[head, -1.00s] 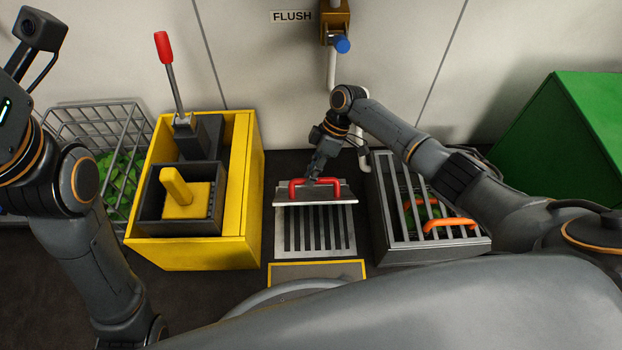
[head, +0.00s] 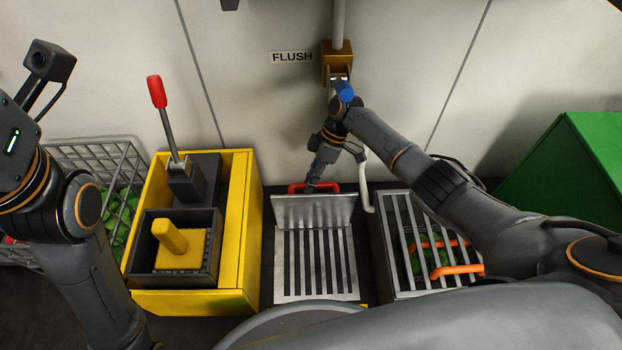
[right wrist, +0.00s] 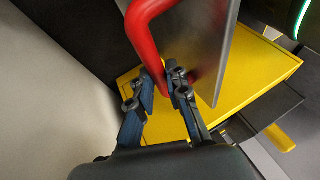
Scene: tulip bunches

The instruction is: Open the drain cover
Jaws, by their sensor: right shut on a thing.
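The drain cover (head: 313,211) is a grey metal plate with a red handle (head: 325,187). It stands tilted up at the back of a slotted drain grate (head: 281,268), whose bars are exposed in front. My right gripper (head: 312,187) is behind the raised plate, shut on the red handle. In the right wrist view, my right gripper (right wrist: 158,90) has its fingers around the red handle (right wrist: 143,35), beside the plate (right wrist: 212,55). My left arm is at the left edge of the head view, but its gripper fingers do not show.
A yellow box (head: 242,205) with a red-tipped lever (head: 165,120) stands left of the drain. A barred crate (head: 391,246) with orange handles stands right. A green box (head: 575,170) is far right.

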